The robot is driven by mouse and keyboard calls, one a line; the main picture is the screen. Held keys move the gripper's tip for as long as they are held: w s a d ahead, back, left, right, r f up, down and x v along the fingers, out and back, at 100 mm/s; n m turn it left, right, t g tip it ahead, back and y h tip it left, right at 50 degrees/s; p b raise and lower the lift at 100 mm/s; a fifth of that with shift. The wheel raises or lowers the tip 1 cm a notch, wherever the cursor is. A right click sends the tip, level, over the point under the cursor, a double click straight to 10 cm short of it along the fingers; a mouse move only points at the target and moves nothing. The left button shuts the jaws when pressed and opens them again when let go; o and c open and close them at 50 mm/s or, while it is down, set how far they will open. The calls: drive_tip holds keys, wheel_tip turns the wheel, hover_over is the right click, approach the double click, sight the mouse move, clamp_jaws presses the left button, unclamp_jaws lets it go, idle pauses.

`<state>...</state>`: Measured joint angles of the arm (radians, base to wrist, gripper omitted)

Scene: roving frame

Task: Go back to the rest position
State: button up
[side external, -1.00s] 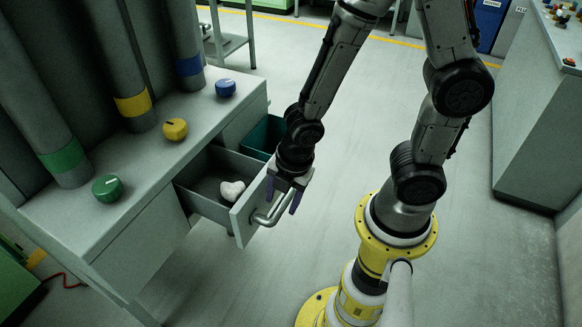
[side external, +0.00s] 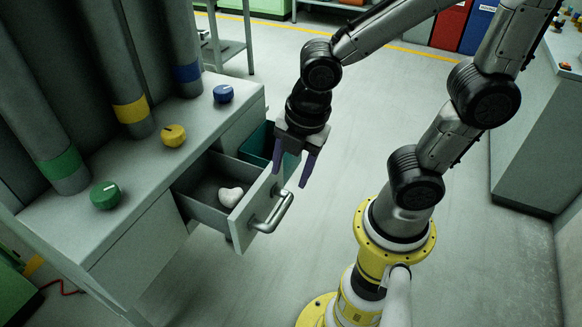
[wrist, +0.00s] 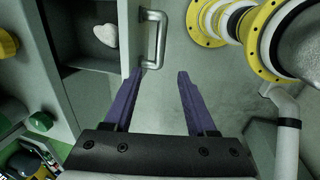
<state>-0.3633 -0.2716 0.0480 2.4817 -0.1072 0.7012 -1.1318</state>
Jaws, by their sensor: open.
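My gripper (side external: 292,172) is open and empty, with its purple fingers pointing down. In the side view it hangs just beyond and above the drawer handle (side external: 273,212), apart from it. In the wrist view the two fingers (wrist: 159,75) are spread wide, with the handle (wrist: 153,38) past the left fingertip and floor between them. The grey drawer (side external: 243,215) is pulled out of the bench. A white heart-shaped lump (side external: 231,196) lies inside it and also shows in the wrist view (wrist: 105,34).
The bench top (side external: 147,190) carries a green knob (side external: 105,195), a yellow knob (side external: 173,135) and a blue knob (side external: 223,93), before banded pipes. A teal bin (side external: 262,143) sits beside the drawer. My yellow base stands at right. The floor between is clear.

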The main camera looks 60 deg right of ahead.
idle(0.3)
drive_tip(key=s+d+r+m+t, duration=0.1)
drive_tip(key=s+d+r+m, duration=0.1)
drive_tip(key=m, duration=0.7)
drive_tip(key=s+d+r+m+t, duration=0.2)
drive_tip(key=d+r+m, duration=0.2)
drive_tip(key=m, duration=0.5)
drive_tip(key=v, duration=0.2)
drive_tip(key=shift+d+r, duration=0.2)
drive_tip(key=shift+r, duration=0.2)
